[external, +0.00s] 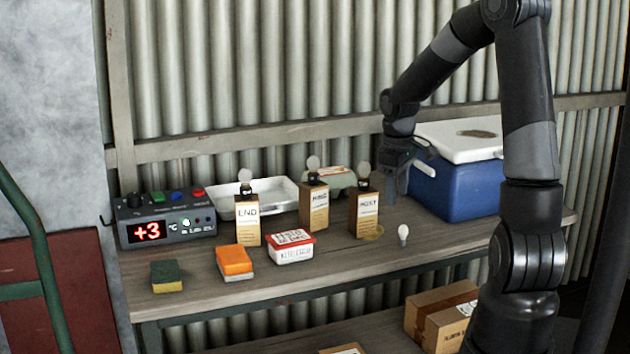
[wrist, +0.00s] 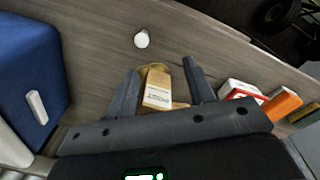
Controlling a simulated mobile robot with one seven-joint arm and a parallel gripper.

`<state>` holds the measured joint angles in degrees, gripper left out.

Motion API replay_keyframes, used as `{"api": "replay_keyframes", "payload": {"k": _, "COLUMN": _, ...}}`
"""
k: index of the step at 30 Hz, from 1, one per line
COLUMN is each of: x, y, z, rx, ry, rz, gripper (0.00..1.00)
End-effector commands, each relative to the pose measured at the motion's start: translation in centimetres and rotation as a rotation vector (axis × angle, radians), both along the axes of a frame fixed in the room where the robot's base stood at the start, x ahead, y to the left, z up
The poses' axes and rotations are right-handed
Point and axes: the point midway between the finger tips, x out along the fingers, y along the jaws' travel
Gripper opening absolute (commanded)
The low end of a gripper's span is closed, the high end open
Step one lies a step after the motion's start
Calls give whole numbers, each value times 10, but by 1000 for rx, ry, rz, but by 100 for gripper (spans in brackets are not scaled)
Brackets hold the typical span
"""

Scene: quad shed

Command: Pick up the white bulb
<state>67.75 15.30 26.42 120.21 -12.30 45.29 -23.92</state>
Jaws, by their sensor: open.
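A small white bulb (external: 403,234) stands by itself on the wooden bench, near its front edge and right of the labelled blocks. In the wrist view the white bulb (wrist: 141,39) is beyond my fingertips, slightly left of the space between them. My gripper (external: 389,196) is above the bench, behind and left of the bulb, between the right block and the blue cooler. In the wrist view my gripper (wrist: 161,69) is open, with its fingers apart and no bulb between them. A labelled block (wrist: 158,92) shows between the fingers, below them.
Wooden blocks with bulbs on top, including the right one (external: 364,214), stand left of my gripper. A blue cooler (external: 455,186) with a white lid is right. A red-and-white box (external: 291,247) and sponges are farther left.

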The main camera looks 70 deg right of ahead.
Motion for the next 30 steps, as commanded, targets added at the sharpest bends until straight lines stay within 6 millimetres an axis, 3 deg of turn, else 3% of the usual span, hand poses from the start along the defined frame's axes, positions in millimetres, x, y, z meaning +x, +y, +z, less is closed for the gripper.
{"api": "replay_keyframes", "payload": {"k": 3, "x": -8, "y": -19, "z": -15, "rx": 30, "ry": -3, "rz": -15, "gripper": 48}}
{"api": "replay_keyframes", "payload": {"k": 6, "x": -11, "y": -26, "z": -22, "rx": 41, "ry": -6, "rz": -17, "gripper": 48}}
{"api": "replay_keyframes", "payload": {"k": 15, "x": -12, "y": -27, "z": -63, "rx": 46, "ry": -3, "rz": -16, "gripper": 48}}
{"api": "replay_keyframes", "payload": {"k": 23, "x": -12, "y": -28, "z": -82, "rx": 43, "ry": -5, "rz": -17, "gripper": 48}}
{"api": "replay_keyframes", "payload": {"k": 30, "x": -14, "y": -34, "z": -112, "rx": 46, "ry": -5, "rz": -17, "gripper": 48}}
